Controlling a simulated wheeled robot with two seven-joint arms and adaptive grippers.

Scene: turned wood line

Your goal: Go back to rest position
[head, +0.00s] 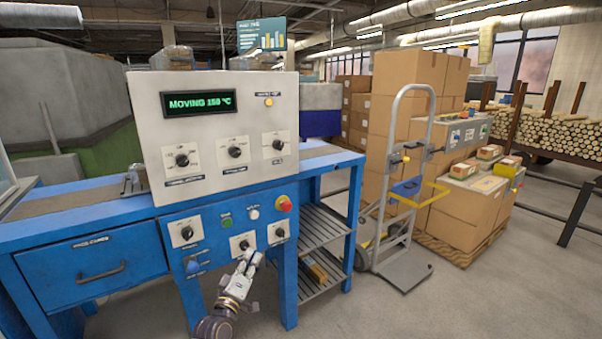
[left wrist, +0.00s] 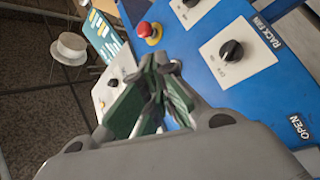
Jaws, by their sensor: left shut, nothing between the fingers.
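My left gripper (head: 250,257) is in front of the lower blue control panel (head: 207,227) of the machine, near its lower knobs. In the left wrist view its fingers (left wrist: 168,72) are together at the tips with nothing between them. That view also shows the blue panel (left wrist: 262,85) with a black knob labelled rack fan (left wrist: 232,50) and a red button (left wrist: 149,31). I cannot tell whether the fingers touch the panel. My right gripper is in neither view.
A grey console (head: 215,135) with a display reading "MOVING 150 °C" stands on the blue bench (head: 75,228). A hand truck (head: 402,262) and stacked cartons (head: 415,85) stand at the right. Grey floor (head: 480,290) is clear at the lower right.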

